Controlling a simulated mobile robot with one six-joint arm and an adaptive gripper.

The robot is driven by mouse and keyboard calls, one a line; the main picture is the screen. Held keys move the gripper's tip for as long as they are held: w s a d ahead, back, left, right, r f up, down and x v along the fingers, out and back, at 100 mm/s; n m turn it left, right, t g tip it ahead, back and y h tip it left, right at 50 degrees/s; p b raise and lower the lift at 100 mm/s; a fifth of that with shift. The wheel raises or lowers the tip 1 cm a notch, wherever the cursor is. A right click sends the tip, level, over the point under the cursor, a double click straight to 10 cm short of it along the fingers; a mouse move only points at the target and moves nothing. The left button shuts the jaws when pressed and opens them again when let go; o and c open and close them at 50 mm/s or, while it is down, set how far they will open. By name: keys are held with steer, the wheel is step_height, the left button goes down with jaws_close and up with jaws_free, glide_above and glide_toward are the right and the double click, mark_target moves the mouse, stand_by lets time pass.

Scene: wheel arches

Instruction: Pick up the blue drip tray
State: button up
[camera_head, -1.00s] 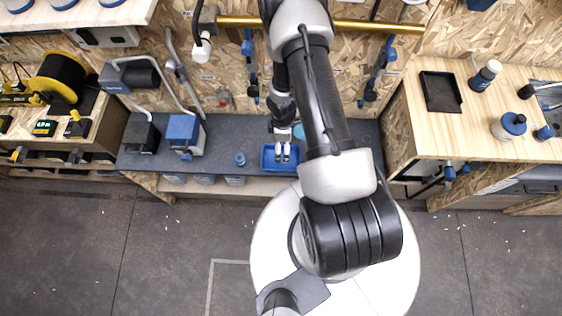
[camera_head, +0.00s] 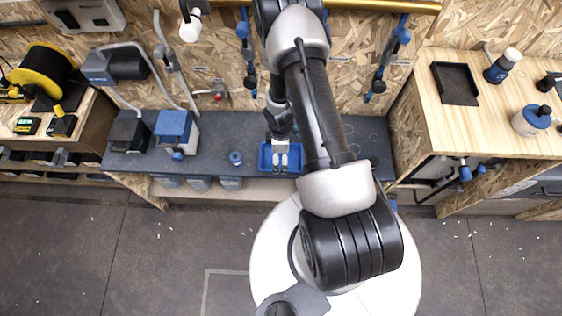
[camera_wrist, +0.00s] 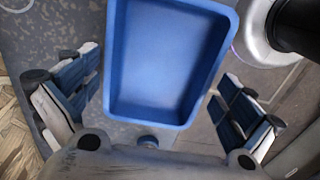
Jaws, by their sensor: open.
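The blue drip tray (camera_head: 267,158) lies on the dark grey bench below the wall, and it looks empty. My gripper (camera_head: 281,160) is above the tray in the head view and hides part of it. In the wrist view the tray (camera_wrist: 168,62) fills the upper middle. My gripper (camera_wrist: 158,95) is open there, with one finger pad on each side of the tray. I see gaps between pads and tray, and nothing is held. I cannot tell the exact height of the fingers over the bench.
A blue and grey device (camera_head: 175,130) stands further left. A wooden counter with a black tray (camera_head: 455,83) is at right.

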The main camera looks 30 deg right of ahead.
step_height(320, 180, down, 2)
steer(key=shift+b, duration=0.6)
steer(key=c, duration=0.9)
steer(key=shift+o, duration=0.2)
steer(key=shift+r, duration=0.15)
step_height(320, 180, up, 10)
steer(key=p, duration=1)
